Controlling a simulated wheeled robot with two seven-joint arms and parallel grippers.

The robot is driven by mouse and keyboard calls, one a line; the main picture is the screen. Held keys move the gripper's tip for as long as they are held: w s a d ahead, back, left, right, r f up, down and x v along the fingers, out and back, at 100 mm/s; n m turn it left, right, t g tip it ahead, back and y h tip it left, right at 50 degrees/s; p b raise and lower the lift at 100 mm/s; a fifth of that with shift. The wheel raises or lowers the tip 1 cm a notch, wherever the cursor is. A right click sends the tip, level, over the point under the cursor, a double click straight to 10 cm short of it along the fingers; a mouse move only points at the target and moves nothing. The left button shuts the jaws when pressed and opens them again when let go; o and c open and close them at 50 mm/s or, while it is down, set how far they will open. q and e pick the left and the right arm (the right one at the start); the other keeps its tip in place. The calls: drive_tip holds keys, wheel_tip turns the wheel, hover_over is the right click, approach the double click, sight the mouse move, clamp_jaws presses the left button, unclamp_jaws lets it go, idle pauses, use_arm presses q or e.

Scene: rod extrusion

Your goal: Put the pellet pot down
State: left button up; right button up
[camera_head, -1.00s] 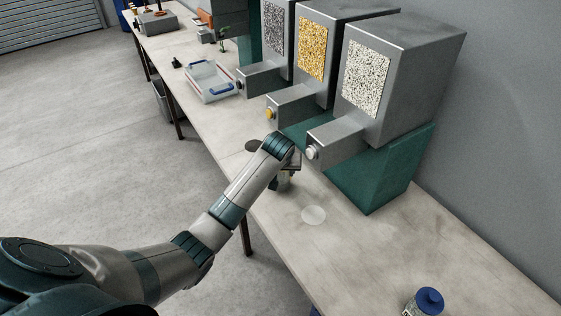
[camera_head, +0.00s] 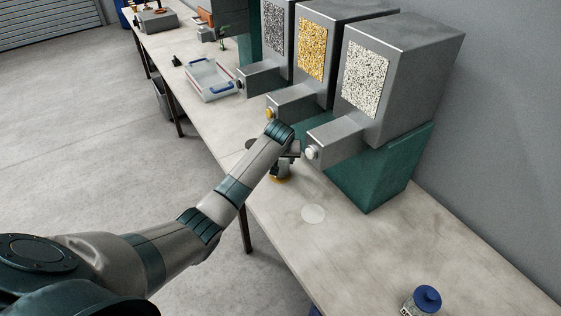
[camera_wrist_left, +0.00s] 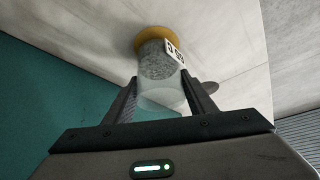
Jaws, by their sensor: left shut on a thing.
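The pellet pot (camera_wrist_left: 160,72) is a clear cylinder with grey pellets, a white label with dark marks and a yellow end. In the left wrist view it sits between the two fingers of my left gripper (camera_wrist_left: 160,100), which is shut on its clear end. The yellow end points away from the gripper, toward the bench (camera_wrist_left: 85,35). In the head view my left gripper (camera_head: 286,161) is by the dispenser spouts, and the pot's yellow end (camera_head: 281,179) shows below it. I cannot tell whether the pot touches the bench. My right gripper is not in view.
A pale round spot (camera_head: 313,214) lies on the bench in front of the gripper. The white-pellet dispenser (camera_head: 415,75) stands right of it on a green base (camera_head: 375,172). A blue-lidded jar (camera_head: 428,299) is at lower right. The bench between is clear.

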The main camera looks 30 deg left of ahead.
use_arm(q)
drive_tip(key=shift+s+f, duration=0.15)
drive_tip(key=shift+f, duration=0.45)
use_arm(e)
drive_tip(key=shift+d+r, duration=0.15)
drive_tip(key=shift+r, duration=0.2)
use_arm(q)
drive_tip(key=shift+d+f, duration=0.1)
drive_tip(key=shift+f, duration=0.05)
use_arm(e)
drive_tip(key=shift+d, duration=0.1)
use_arm(q)
drive_tip(key=o, duration=1.4)
drive_tip(key=b+v, duration=0.2)
drive_tip(key=v, duration=1)
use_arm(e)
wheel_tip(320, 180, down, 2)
